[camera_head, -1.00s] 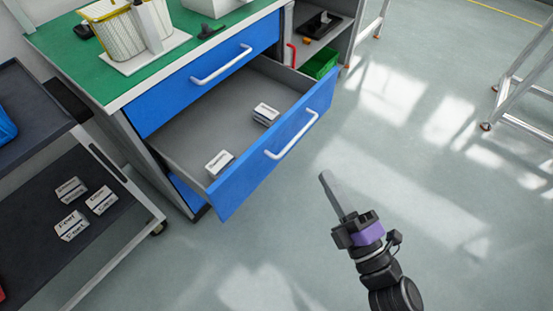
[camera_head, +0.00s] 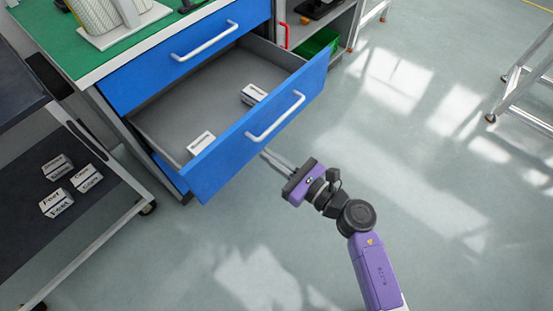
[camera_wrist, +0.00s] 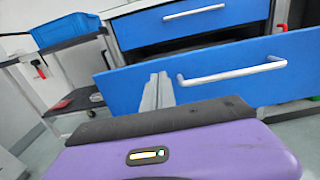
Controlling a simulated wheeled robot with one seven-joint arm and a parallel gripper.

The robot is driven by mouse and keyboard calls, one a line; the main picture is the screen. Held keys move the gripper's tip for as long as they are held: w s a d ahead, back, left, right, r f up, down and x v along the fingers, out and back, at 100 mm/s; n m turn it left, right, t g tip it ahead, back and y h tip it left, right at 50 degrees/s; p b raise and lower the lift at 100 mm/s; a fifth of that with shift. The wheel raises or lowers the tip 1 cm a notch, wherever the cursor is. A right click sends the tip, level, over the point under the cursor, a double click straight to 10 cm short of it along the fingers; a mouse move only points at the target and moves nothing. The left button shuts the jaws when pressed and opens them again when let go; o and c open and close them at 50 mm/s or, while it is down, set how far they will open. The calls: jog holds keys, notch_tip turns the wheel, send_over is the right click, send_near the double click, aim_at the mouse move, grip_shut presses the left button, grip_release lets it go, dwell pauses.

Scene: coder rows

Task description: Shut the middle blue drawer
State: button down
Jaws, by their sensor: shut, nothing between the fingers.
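The middle blue drawer (camera_head: 258,125) stands pulled out from the blue cabinet, with its white bar handle (camera_head: 276,117) on the front. Two small white boxes (camera_head: 201,143) (camera_head: 254,94) lie inside it. My gripper (camera_head: 268,156) is shut and empty, just in front of the drawer's front and below the handle in the head view. In the wrist view the fingers (camera_wrist: 157,92) point at the blue drawer front (camera_wrist: 130,85), left of the handle (camera_wrist: 232,75). I cannot tell whether the fingertips touch the front.
The upper blue drawer (camera_head: 190,50) is closed under the green worktop (camera_head: 50,50). A dark shelf cart (camera_head: 100,205) with several small boxes stands at the left. A green crate (camera_head: 316,46) is on a shelf at the right. The floor in front is clear.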

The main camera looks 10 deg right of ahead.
aim_at(234, 132)
jog(key=x, duration=0.9)
jog(key=shift+w+a+b, duration=0.25)
jog(key=shift+b, duration=0.1)
jog(key=b+x, duration=0.9)
jog(key=x, duration=1.4)
jog(key=shift+w+a, duration=0.2)
jog(key=shift+w, duration=0.05)
